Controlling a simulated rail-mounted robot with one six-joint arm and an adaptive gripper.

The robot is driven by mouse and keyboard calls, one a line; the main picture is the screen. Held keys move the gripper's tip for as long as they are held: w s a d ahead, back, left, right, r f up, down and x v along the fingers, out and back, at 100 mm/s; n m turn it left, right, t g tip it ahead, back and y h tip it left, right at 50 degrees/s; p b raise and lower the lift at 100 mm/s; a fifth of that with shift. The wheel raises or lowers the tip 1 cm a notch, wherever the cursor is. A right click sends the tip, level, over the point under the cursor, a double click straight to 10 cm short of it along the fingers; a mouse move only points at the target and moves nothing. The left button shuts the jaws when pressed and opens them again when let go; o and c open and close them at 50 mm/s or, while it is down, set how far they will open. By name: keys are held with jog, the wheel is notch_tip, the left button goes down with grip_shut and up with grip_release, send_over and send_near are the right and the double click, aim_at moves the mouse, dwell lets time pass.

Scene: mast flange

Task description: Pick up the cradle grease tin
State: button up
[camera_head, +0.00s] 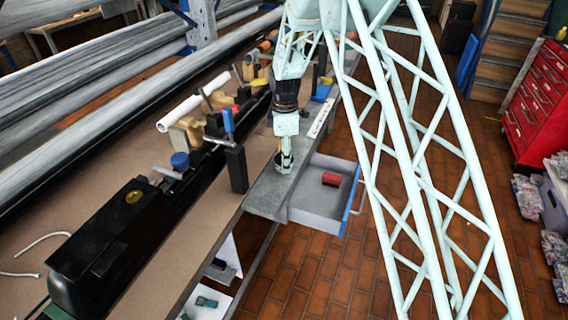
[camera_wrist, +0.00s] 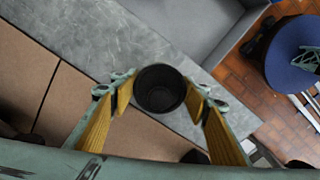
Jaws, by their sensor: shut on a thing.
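The grease tin is a dark, round, open-topped can, seen from above in the wrist view (camera_wrist: 160,88). It sits between the two yellow-padded fingers of my gripper (camera_wrist: 158,103), which is shut on it. In the head view my gripper (camera_head: 285,158) points down over the grey metal top (camera_head: 262,196), with the tin (camera_head: 281,168) small and partly hidden at the fingertips. I cannot tell whether the tin's bottom touches the grey top.
A black machine housing (camera_head: 115,235) lies at the front left.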

jog(key=shift+r, duration=0.1)
jog(key=shift+r+p, duration=0.4)
jog(key=shift+r, duration=1.2)
jog(key=shift+s+r, duration=0.1)
jog(key=shift+s, duration=0.1)
jog(key=s+d+r+p, duration=0.1)
jog(key=s+d, duration=0.3)
jog(key=s, duration=1.1)
jog(key=shift+r, duration=0.2)
jog(key=shift+d+f, duration=0.1)
